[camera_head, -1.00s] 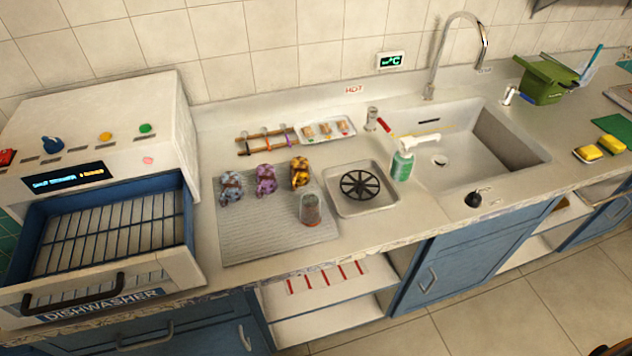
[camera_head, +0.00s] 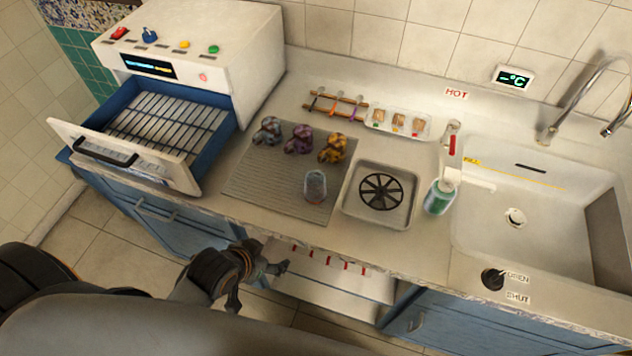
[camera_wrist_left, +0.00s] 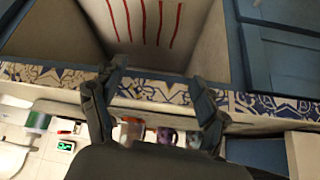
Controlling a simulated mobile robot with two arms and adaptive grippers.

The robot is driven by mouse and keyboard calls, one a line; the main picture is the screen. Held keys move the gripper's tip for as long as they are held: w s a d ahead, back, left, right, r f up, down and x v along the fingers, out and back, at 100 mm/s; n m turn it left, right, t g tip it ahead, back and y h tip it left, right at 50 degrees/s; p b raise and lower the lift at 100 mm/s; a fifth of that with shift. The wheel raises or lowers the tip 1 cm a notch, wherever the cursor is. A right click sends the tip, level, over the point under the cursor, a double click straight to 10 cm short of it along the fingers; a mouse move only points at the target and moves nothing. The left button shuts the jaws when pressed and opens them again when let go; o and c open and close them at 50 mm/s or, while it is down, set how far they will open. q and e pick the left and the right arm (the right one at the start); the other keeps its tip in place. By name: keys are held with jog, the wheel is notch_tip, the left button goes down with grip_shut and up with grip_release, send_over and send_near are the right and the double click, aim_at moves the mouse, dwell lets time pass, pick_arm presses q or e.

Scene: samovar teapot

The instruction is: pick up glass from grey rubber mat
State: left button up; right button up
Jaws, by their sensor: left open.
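The glass (camera_head: 315,186) stands upright near the front right corner of the grey rubber mat (camera_head: 255,180) on the counter. It looks clear with a reddish tint inside. My left gripper (camera_head: 262,285) is below and in front of the counter edge, to the left of the glass and lower than it, apart from it. Its fingers are spread and empty. In the left wrist view my gripper (camera_wrist_left: 158,105) shows two parted fingers against the counter's patterned front edge. My right gripper is not in view.
Three patterned teapot-like items, blue (camera_head: 268,130), purple (camera_head: 299,139) and yellow (camera_head: 333,148), stand along the mat's back. A square basin (camera_head: 352,207) with a round black grate is right of the mat. A green bottle (camera_head: 438,197) stands beside the sink (camera_head: 520,255). The open dishwasher drawer (camera_head: 120,160) juts out left.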

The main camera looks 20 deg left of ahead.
pick_arm(q)
jog(key=w+r+t, duration=0.1)
jog(key=r, duration=0.1)
jog(key=w+r+t+h, duration=0.1)
jog(key=r, duration=0.1)
jog(key=w+r+m+t+h, duration=0.1)
jog(key=w+r, duration=0.1)
jog(key=t+h, duration=0.2)
jog(key=t, duration=0.1)
send_near(308, 188)
jog(key=shift+s+a+f+m, duration=0.1)
jog(key=shift+s+a+m, duration=0.35)
jog(key=shift+s, duration=0.1)
jog(key=x, duration=0.2)
jog(key=p+x, duration=0.1)
jog(key=x, duration=0.5)
jog(key=shift+w+d+r, duration=0.15)
jog(key=shift+w+r, duration=0.05)
jog(key=shift+w+d+p, duration=0.2)
jog(key=shift+w+p, duration=0.15)
jog(key=shift+p, duration=0.05)
jog(key=shift+p+x, duration=0.65)
jog(key=shift+x, duration=1.75)
jog(key=shift+s+d, duration=0.15)
jog(key=c, duration=1.3)
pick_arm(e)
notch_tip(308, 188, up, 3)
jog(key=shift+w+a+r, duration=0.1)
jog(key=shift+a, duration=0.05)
